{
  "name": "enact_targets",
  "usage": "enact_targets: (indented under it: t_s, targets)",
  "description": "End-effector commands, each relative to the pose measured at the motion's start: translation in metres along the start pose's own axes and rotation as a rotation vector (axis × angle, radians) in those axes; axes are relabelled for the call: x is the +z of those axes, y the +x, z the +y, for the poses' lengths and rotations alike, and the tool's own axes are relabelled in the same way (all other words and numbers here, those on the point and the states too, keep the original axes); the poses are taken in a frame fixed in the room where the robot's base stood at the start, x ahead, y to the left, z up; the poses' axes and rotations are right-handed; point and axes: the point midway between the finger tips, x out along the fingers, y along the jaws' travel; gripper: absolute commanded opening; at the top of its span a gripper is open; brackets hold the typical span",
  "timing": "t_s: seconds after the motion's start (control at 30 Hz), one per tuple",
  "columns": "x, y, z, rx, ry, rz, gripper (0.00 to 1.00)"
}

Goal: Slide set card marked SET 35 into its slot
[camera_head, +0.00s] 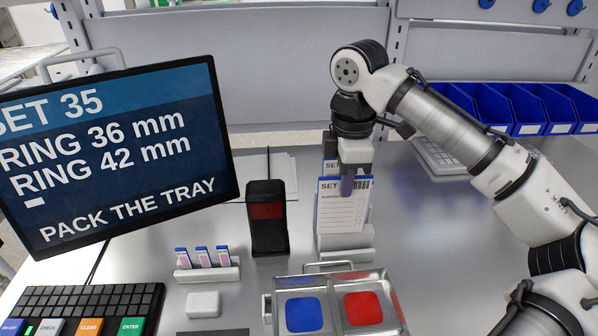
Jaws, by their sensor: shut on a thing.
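My gripper (348,188) points down over a white card with a blue edge (342,215), right of the middle in the head view. It is shut on the upper part of this card. The card stands about upright and shows "SET"; my fingers cover the number, so I cannot read it. Its lower edge is at a pale stepped card holder (345,256); I cannot tell whether it touches or sits in a slot. Another card (330,166) marked "SET" shows partly behind, largely hidden by my gripper and the front card.
A screen (110,160) at left reads SET 35, RING 36 mm, RING 42 mm, PACK THE TRAY. A black device (267,225) stands left of the holder. A clear tray (335,278) with blue and red pads lies in front. Blue bins (490,108) stand back right.

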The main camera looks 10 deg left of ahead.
Motion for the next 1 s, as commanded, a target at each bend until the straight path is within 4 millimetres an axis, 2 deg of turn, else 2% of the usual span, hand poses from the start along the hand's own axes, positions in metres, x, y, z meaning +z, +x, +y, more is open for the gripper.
enact_targets:
  t_s: [0.07, 0.2, 0.8, 1.0]
  targets:
    - [0.015, -0.005, -0.001, -0.002, -0.018, 0.001, 0.00]
    - [0.025, -0.002, -0.002, -0.002, -0.040, -0.001, 0.00]
    - [0.025, 0.042, -0.002, -0.001, -0.041, -0.002, 0.00]
    - [0.025, 0.045, -0.002, 0.000, -0.041, -0.001, 0.00]
